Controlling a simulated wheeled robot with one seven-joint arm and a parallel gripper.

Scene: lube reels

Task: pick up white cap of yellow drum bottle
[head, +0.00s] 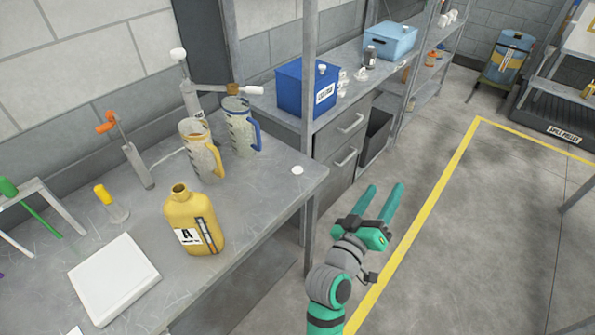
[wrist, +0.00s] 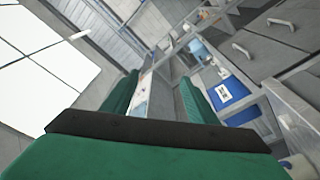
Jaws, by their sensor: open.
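A yellow drum bottle (head: 193,225) with a label marked "A" stands upright on the grey metal workbench (head: 262,205). Its neck is open at the top, with no cap on it. A small white cap (head: 297,170) lies on the bench near its right corner, to the right of the bottle. My gripper (head: 383,196) is open and empty, out past the bench's right edge and apart from the cap and the bottle. Its two green fingers also show in the wrist view (wrist: 158,92), with nothing between them.
Two measuring jugs, one with a yellow handle (head: 200,152) and one with a blue handle (head: 240,130), stand behind the bottle. A white board (head: 113,278) lies at the front left. A shelf post (head: 309,80) rises behind the bench's right corner. Open floor lies to the right.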

